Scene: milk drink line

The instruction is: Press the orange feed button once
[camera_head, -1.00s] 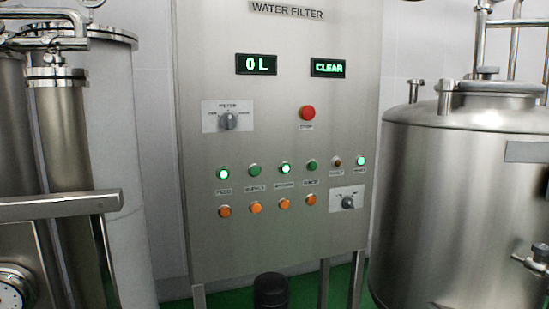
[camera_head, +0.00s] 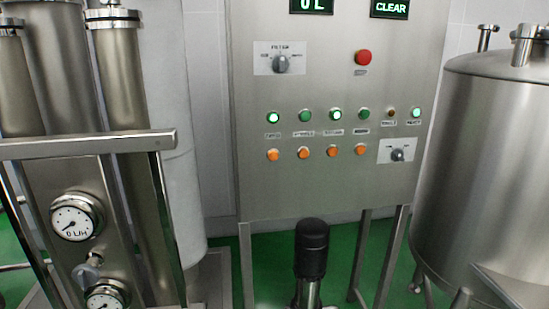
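The steel control panel (camera_head: 340,195) stands ahead of me, a little right of the middle. It has a row of several orange buttons, the leftmost orange button (camera_head: 273,155) sitting below a lit green lamp (camera_head: 273,118). The label between that lamp and button is too blurred to read for certain. Other orange buttons (camera_head: 303,152) continue to the right. Neither of my grippers is in view.
A red stop button (camera_head: 363,57) and a filter selector knob (camera_head: 281,64) sit higher on the panel. A black-topped pump (camera_head: 312,248) stands below it. A steel tank (camera_head: 490,170) is at right. Filter columns with a flow gauge (camera_head: 75,217) and a horizontal rail (camera_head: 90,144) are at left.

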